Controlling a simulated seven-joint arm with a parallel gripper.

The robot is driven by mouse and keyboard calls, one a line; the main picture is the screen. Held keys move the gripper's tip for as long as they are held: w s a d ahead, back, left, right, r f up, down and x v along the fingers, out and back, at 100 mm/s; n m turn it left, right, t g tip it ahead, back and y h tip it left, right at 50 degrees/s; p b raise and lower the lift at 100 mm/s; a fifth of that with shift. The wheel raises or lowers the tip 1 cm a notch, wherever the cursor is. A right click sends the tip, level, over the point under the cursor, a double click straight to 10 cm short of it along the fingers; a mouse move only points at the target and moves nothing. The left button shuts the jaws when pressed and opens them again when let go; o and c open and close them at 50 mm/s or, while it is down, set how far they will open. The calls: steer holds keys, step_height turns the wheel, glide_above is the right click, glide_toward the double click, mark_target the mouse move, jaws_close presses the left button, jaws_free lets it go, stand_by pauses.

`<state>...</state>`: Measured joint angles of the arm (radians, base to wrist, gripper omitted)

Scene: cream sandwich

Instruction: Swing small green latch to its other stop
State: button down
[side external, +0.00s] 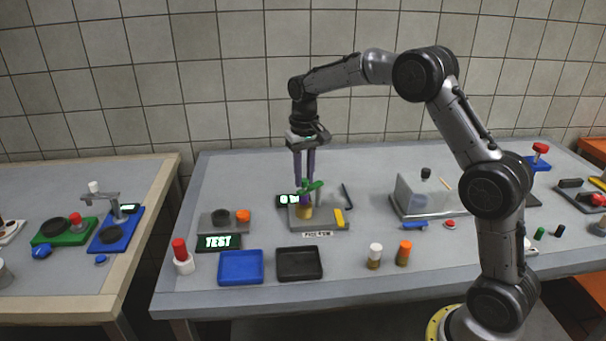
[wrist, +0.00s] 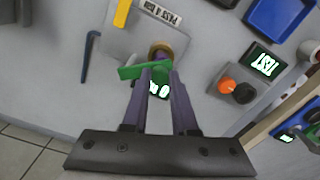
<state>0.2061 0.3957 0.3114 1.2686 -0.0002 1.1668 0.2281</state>
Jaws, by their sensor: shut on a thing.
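The small green latch (side external: 315,187) stands on top of a brass-coloured cylinder (side external: 305,212) on a grey fixture plate (side external: 326,226). In the wrist view the latch's flat green arm (wrist: 132,72) points to the left. My gripper (side external: 304,181) points straight down over the fixture, with its purple fingers at the latch. In the wrist view my gripper (wrist: 160,75) is shut on the latch's green knob end. The fingers partly hide the knob and the small lit display behind it.
A yellow bar (side external: 339,217) lies on the fixture's right side, and a dark hex key (side external: 347,196) lies beyond it. A knob box (side external: 225,220) and TEST display (side external: 219,242) stand left. Blue (side external: 241,281) and black (side external: 299,277) trays lie in front.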

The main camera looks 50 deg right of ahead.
mark_target(304, 180)
steer(key=shift+r, duration=0.15)
steer(key=c, duration=0.7)
jaws_free()
step_height(304, 180, up, 14)
stand_by(0.5)
